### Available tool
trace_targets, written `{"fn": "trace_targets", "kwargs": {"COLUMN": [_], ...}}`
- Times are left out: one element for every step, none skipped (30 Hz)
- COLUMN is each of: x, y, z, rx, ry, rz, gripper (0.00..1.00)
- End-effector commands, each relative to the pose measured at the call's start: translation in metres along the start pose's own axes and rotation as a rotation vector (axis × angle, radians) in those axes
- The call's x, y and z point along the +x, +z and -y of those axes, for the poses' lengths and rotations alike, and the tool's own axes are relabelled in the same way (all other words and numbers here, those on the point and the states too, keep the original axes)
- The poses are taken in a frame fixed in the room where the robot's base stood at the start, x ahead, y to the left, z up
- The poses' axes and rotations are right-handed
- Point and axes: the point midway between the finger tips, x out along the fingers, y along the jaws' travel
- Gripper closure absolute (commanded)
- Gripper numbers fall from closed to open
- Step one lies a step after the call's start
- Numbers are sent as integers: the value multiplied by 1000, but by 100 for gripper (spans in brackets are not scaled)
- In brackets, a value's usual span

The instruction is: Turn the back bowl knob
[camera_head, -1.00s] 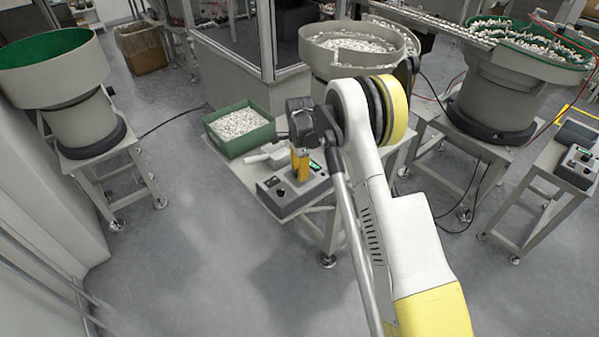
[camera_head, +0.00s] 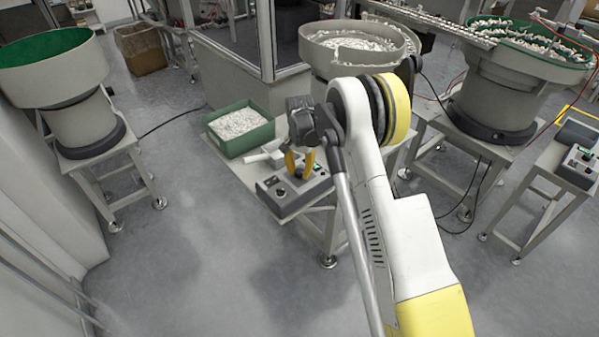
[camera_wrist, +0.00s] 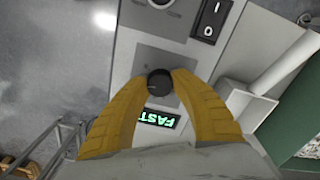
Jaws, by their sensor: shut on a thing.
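The bowl knob (camera_wrist: 159,83) is a small round black knob on the top panel of a grey control box (camera_head: 283,207). In the wrist view my gripper (camera_wrist: 161,79) has its two yellow fingers on either side of the knob, shut on it. A lit green display (camera_wrist: 158,120) beside the knob reads FAST, upside down in this view. In the head view my gripper (camera_head: 300,174) points down onto the box, and the fingers hide most of the knob.
A black rocker switch (camera_wrist: 212,20) sits on the same panel. A green bin of white parts (camera_head: 260,138) and a pale scoop (camera_head: 262,157) are beside the box. A bowl feeder (camera_head: 318,55) stands behind. Open floor lies in front.

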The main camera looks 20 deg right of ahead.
Motion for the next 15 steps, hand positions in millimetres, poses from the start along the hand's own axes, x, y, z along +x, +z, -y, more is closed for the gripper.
{"fn": "trace_targets", "kwargs": {"x": [0, 0, 0, 0, 0, 0, 0, 0, 0, 0, 0, 0, 0, 0, 0], "y": [0, 0, 0, 0, 0, 0, 0, 0, 0, 0, 0, 0, 0, 0, 0], "z": [0, 0, 0, 0, 0, 0, 0, 0, 0, 0, 0, 0, 0, 0, 0], "rx": [-41, -69, -107, -136, -164, -202, -231, -259, -297, -326, -354, -392, -420, -449, -487], "ry": [0, 0, 0, 0, 0, 0, 0, 0, 0, 0, 0, 0, 0, 0, 0], "rz": [1, 1, 1, 1, 1, 1, 1, 1, 1, 1, 1, 1, 1, 1, 1], "gripper": [100, 100, 100, 100, 100, 100, 100, 100, 100, 100, 100, 100, 100, 100, 100]}}
